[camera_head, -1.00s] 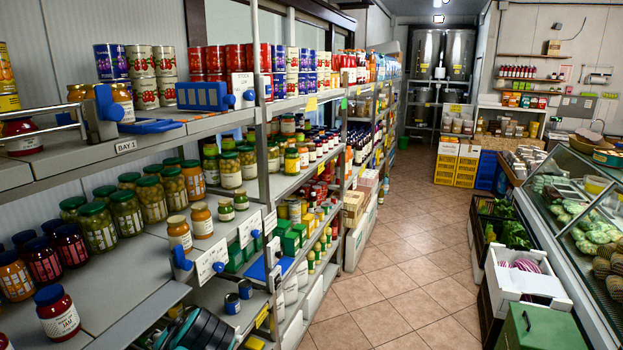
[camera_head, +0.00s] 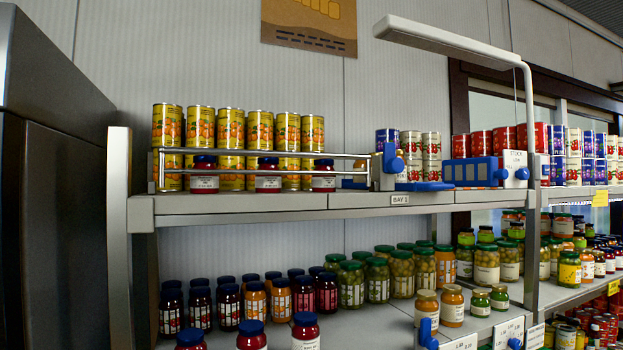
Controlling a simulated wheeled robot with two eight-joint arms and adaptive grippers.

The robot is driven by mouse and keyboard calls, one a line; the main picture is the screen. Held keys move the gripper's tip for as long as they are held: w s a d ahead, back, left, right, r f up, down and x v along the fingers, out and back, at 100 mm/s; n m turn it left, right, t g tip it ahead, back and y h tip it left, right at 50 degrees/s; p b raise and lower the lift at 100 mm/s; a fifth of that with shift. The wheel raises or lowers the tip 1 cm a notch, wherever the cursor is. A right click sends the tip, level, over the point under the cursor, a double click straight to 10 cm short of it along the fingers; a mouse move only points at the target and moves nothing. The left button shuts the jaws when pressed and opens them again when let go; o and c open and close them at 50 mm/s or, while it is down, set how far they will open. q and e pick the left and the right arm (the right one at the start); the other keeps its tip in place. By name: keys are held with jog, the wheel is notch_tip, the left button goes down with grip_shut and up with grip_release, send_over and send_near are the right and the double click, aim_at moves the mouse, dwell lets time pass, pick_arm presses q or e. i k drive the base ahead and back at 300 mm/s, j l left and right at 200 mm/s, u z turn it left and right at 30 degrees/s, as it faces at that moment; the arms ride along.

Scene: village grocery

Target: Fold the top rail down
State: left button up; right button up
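The top rail (camera_head: 265,153) is a thin metal rail with two horizontal bars. It stands raised along the front edge of the top shelf (camera_head: 245,202), at the left of the camera_head view. Its right end meets a grey bracket (camera_head: 386,172) with a blue knob (camera_head: 392,162). A blue piece (camera_head: 425,186) lies on the shelf edge just right of the bracket. Jars with dark lids, such as one red jar (camera_head: 268,178), stand behind the bars. Neither of my grippers is in view.
Yellow cans (camera_head: 260,130) stand stacked behind the rail. A grey post (camera_head: 118,240) and a dark cabinet (camera_head: 50,200) bound the left side. A lamp arm (camera_head: 450,42) overhangs the shelf. Jars (camera_head: 352,285) fill the shelf below. A blue crate-like piece (camera_head: 470,172) sits right of the bracket.

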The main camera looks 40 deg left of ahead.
aim_at(162, 151)
jog(key=u, duration=1.6)
